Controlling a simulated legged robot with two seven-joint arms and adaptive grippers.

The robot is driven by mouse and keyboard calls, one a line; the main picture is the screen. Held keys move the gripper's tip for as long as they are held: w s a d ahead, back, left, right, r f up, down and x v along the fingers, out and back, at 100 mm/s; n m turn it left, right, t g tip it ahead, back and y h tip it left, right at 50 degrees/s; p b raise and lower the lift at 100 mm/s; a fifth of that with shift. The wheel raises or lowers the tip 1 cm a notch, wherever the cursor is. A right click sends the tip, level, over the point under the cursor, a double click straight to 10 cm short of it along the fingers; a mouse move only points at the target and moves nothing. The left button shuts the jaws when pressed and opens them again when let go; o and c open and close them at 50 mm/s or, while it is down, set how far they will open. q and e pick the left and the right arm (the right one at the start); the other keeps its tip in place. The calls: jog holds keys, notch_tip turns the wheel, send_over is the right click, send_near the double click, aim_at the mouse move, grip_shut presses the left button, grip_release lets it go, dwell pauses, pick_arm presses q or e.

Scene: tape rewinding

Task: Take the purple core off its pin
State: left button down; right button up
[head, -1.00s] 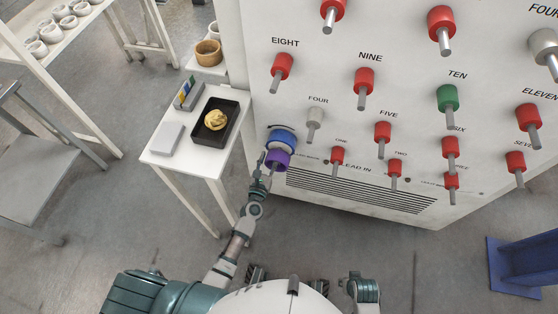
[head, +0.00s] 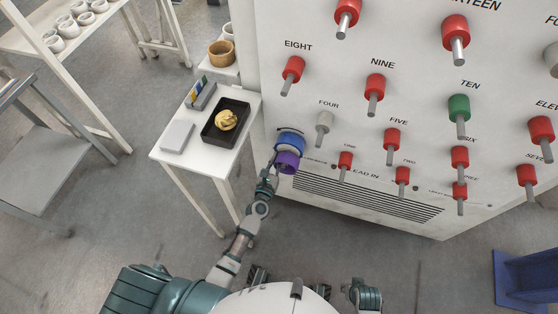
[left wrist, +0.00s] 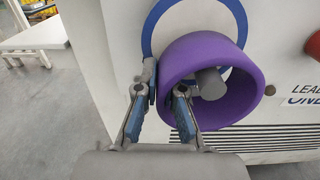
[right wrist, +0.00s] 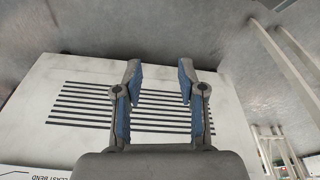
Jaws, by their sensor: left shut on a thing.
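The purple core (head: 287,164) is a short hollow ring at the lower left of the white panel. It also fills the middle of the left wrist view (left wrist: 203,47), where the grey pin (left wrist: 210,84) shows inside its opening, so the core is still around the pin. My left gripper (left wrist: 165,88) is shut on the core's left wall, one finger outside and one inside. In the head view the left gripper (head: 271,168) reaches the core from the lower left. My right gripper (right wrist: 158,75) is open and empty, facing a slotted panel surface.
A blue ring (head: 291,142) lies behind the core. Red, green and pale cores sit on other pins to the right, the pale one (head: 324,121) nearest. A white side table (head: 168,154) with a black tray (head: 239,108) stands to the left.

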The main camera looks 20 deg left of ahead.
pick_arm(q)
jog(key=r, duration=0.1)
jog(key=r+p, duration=0.1)
jog(key=s+a+r+p, duration=0.1)
pick_arm(e)
notch_tip(320, 180, down, 6)
jog(key=s, duration=0.1)
pick_arm(q)
jog(key=s+b, duration=0.2)
jog(key=s, duration=1.5)
jog(key=shift+a, duration=0.15)
pick_arm(e)
jog(key=r, duration=0.6)
jog(key=shift+w+a, duration=0.25)
jog(key=shift+w, duration=0.15)
pick_arm(q)
jog(key=shift+r, duration=0.1)
pick_arm(e)
jog(key=shift+d+f, duration=0.1)
